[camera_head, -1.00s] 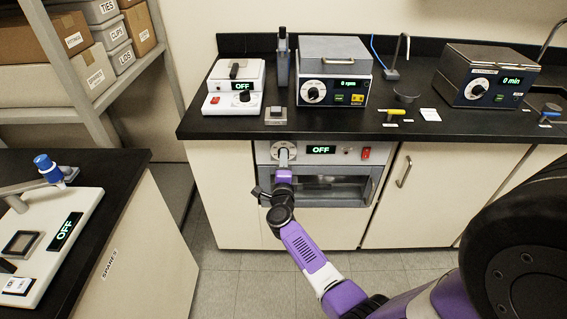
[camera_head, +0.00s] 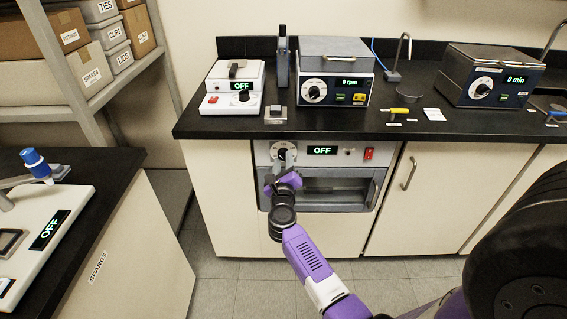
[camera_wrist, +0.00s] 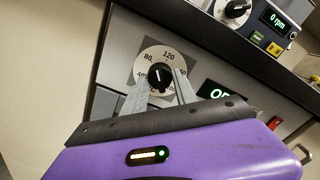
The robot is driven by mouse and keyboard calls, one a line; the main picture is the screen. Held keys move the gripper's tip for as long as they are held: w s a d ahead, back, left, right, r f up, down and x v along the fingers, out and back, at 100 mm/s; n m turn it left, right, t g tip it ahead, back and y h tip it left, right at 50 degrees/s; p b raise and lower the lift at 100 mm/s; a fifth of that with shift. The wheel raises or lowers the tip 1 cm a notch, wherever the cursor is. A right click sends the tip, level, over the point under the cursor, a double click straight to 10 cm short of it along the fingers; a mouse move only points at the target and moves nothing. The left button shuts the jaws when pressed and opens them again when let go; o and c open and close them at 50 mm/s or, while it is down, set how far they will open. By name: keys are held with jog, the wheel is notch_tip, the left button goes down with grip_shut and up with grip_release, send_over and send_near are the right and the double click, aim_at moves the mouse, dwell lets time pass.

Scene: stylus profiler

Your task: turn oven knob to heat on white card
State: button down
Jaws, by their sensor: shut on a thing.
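The oven knob (camera_wrist: 160,74) is black with a white pointer line on a round dial marked with numbers such as 80 and 120. The dial (camera_head: 277,147) is at the left of the oven panel under the counter. My gripper (camera_wrist: 162,84) has one finger on either side of the knob and is shut on it; in the head view my gripper (camera_head: 283,160) partly hides the knob. The oven display (camera_head: 322,150) reads OFF. A white card (camera_head: 434,114) lies on the counter; its writing is too small to read.
The oven door handle (camera_head: 372,192) and a red switch (camera_head: 369,153) are right of my gripper. Above, the black counter (camera_head: 410,130) holds several instruments, including one reading 0 rpm (camera_head: 336,90). Floor in front of the cabinets is free.

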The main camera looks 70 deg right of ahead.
jog(key=shift+f, duration=0.1)
jog(key=m+b, duration=0.4)
jog(key=m, duration=0.3)
jog(key=shift+m, duration=0.3)
jog(key=c, duration=1)
grip_release()
jog(key=shift+o, duration=0.2)
jog(key=p+v, duration=0.1)
jog(key=v, duration=0.7)
